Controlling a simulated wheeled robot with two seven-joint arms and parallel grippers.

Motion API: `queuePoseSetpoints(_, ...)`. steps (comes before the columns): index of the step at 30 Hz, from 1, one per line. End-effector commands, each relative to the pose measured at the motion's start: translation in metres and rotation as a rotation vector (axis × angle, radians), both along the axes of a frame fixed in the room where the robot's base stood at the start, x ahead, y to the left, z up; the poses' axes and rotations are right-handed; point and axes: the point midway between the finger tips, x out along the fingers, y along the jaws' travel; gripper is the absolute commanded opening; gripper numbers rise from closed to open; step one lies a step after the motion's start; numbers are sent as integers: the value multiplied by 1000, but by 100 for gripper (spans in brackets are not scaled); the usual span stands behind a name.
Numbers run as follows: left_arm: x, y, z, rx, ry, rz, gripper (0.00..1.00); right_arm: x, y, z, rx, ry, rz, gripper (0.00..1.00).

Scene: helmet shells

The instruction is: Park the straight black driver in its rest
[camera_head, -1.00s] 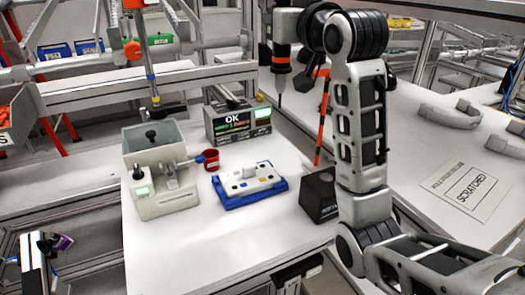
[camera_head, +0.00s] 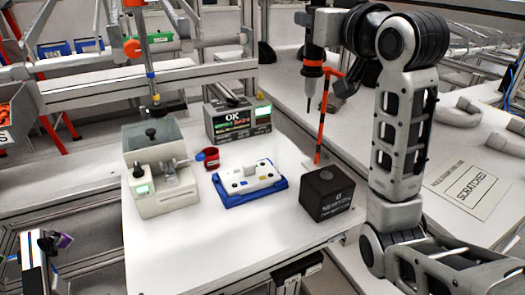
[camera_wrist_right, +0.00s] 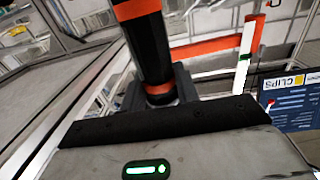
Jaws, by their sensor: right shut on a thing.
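The straight black driver (camera_head: 313,55), with orange-red bands, hangs upright, its thin bit pointing down. My right gripper (camera_head: 340,80) is shut on it, and the wrist view shows the driver's dark body (camera_wrist_right: 150,45) between the jaws (camera_wrist_right: 160,100). A black block (camera_head: 327,198) with a darker round spot on its top stands at the table's right edge, below the driver and apart from it. It may be the rest; I cannot tell for sure. What seems to be my left gripper (camera_head: 48,243) is small at the lower left, its jaws unclear.
An orange-red post (camera_head: 321,125) stands close to the driver's bit. A blue tray (camera_head: 228,200) holds a white part. A grey fixture (camera_head: 165,196), a red cup (camera_head: 209,158) and an OK display (camera_head: 238,118) stand around it. The table's front is clear.

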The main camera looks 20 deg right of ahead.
Motion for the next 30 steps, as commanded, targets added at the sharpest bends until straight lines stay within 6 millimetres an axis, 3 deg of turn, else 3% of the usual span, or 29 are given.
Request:
queuePoseSetpoints(6,0,0,0,0,0,0,36,-14,-11,0,-1,0,-1,0)
queuePoseSetpoints(20,0,0,0,0,0,0,36,-15,-11,0,0,0,1,0)
queuePoseSetpoints(30,0,0,0,0,-1,0,36,2,-30,0,1,1,-2,0)
